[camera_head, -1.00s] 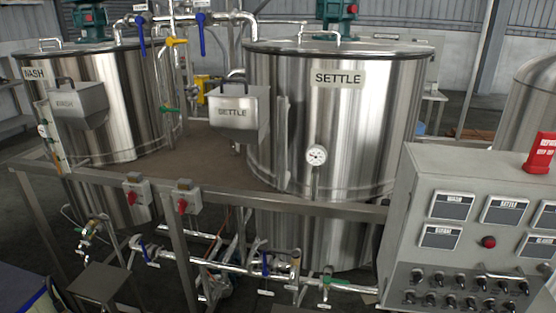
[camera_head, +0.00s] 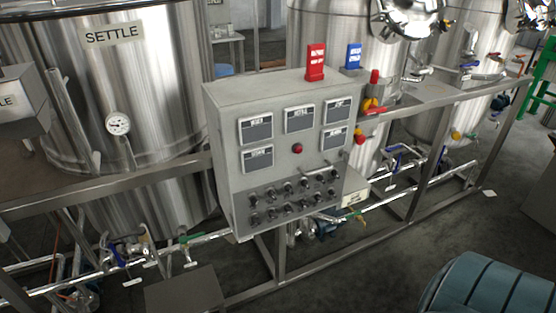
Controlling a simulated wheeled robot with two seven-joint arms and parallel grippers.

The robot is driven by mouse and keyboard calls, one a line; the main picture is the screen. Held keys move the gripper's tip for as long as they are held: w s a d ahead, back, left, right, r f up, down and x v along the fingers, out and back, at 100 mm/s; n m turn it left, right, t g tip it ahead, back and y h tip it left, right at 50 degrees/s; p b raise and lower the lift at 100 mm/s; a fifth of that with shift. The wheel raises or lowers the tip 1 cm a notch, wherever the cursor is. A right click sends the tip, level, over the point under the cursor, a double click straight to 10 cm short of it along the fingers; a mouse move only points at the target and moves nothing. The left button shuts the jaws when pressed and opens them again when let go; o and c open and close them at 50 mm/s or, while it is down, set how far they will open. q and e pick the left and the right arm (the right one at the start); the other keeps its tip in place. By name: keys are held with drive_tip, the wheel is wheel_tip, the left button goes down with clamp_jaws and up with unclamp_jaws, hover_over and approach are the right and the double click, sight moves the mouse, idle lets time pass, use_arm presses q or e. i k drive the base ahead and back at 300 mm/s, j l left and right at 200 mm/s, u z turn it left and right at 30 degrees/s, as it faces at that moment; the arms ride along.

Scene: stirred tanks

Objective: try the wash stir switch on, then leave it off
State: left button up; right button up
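The grey control panel (camera_head: 225,130) stands at the middle of the head view, mounted on the metal frame. Two rows of small dark switches (camera_head: 290,198) with metal levers run across its lower part; their labels are too small to read, so I cannot tell which is the wash stir switch or how it is set. Above them are several labelled display plates (camera_head: 299,118) and a red button or lamp (camera_head: 297,149). The SETTLE tank (camera_head: 165,90) stands at the left. The WASH tank is out of view. Neither of my grippers is in view.
A red tag (camera_head: 316,62) and a blue tag (camera_head: 353,56) stand at the panel's top. More steel tanks (camera_head: 330,45) with valves are behind at the right. Pipes run low along the frame (camera_head: 440,190). A ribbed teal object (camera_head: 490,285) is at lower right.

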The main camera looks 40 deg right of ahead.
sight(255, 200)
drive_tip(key=z, duration=1.35)
